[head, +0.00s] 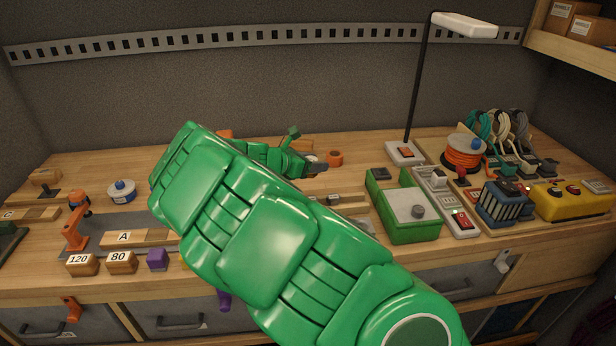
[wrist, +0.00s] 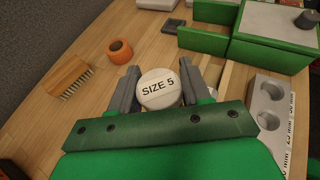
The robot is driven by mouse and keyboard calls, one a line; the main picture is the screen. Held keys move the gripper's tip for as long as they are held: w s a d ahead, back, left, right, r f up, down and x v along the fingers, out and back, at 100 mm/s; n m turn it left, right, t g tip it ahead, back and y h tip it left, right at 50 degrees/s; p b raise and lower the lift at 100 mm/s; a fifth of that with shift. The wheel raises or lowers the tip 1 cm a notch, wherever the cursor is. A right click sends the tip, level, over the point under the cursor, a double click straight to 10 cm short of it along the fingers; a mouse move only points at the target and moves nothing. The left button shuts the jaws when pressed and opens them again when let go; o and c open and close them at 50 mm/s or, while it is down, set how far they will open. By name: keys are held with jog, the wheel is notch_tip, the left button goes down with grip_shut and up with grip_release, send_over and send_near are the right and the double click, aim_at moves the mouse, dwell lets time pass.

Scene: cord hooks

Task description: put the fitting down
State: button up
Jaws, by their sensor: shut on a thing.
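The fitting (wrist: 160,90) is a round, pale piece marked "SIZE 5", seen from above in the wrist view. My gripper (wrist: 157,78) is shut on it, with one dark grey finger on each side. In the head view my gripper (head: 312,165) is over the back middle of the wooden bench, and my green arm covers much of the scene. The fitting's underside is hidden, so I cannot tell whether it touches the bench.
An orange ring (wrist: 119,51) stands just ahead-left of my gripper. A wooden brush (wrist: 64,77) lies further left. A grey block with round holes (wrist: 270,105) is at right, and a green box (wrist: 278,55) is beyond it. Bare bench (wrist: 75,115) shows at left.

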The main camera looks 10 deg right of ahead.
send_over(308, 185)
jog(key=f, duration=0.4)
jog(key=s+f, duration=0.1)
jog(key=f, duration=0.1)
jog(key=shift+f, duration=0.2)
jog(key=shift+w+f, duration=0.4)
jog(key=shift+f, duration=1.6)
jog(key=shift+f, duration=0.15)
jog(key=o, duration=1.1)
jog(key=shift+a+r, duration=0.1)
jog(key=shift+r, duration=0.1)
jog(key=v, duration=1.1)
jog(key=shift+s+a+r, duration=0.2)
jog(key=shift+a, duration=0.1)
